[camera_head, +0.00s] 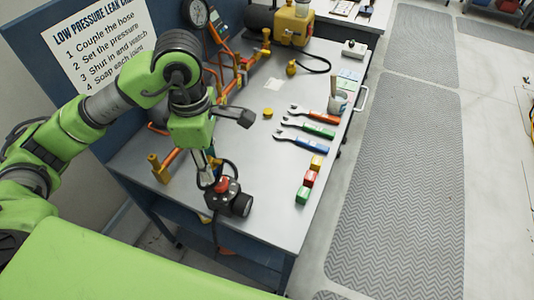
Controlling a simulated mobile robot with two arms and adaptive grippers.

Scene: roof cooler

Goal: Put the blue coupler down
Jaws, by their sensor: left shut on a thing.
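My left gripper (207,181) reaches down from the left over the front left part of the grey workbench (257,183). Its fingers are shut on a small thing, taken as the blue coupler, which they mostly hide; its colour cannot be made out. A black device with a red top (222,185) is right beside the fingertips, and I cannot tell whether they touch. My right gripper is not in view.
Several wrenches (305,142) and coloured blocks (309,178) lie along the bench's right side. Orange pipework (240,65) and a yellow unit (293,24) stand at the back. A brass fitting (158,168) stands at the left edge.

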